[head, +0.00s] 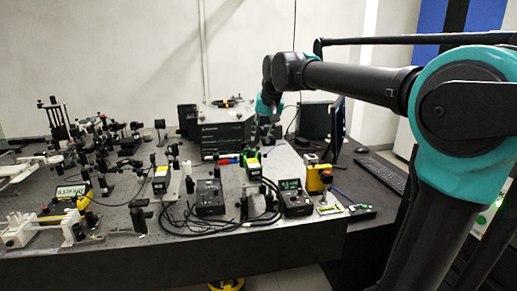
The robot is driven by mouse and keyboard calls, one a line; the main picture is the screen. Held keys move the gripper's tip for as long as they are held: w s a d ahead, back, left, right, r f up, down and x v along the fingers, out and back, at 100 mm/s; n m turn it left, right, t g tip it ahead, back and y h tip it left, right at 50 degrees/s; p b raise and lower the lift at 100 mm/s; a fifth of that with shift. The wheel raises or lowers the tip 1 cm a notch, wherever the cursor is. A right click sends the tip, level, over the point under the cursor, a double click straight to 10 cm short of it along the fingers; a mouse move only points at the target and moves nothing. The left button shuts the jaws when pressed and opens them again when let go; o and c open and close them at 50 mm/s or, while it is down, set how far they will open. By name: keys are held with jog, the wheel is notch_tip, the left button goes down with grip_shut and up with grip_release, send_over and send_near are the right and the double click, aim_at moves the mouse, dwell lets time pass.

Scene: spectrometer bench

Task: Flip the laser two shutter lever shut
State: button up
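My arm reaches in from the right, and its wrist hangs down over the back middle of the optical bench (100,235). My gripper (257,150) is small and dark there, close to the boxes behind it. Its fingers cannot be made out, so I cannot tell whether it is open or shut or touching anything. I cannot single out the laser two shutter lever. I cannot tell which, if any, is laser two.
Dark stacked instrument boxes (222,130) stand behind the wrist. Two black control boxes (209,197) (296,200) and loose black cables (180,218) lie in front. Dense optics mounts fill the left. A monitor (337,130) and keyboard (380,174) are at the right.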

aim_at(258, 147)
jog(key=x, duration=0.6)
jog(key=shift+w+f, duration=0.1)
jog(key=shift+f, duration=0.25)
jog(key=shift+c, duration=0.6)
jog(key=shift+a, duration=0.1)
grip_shut()
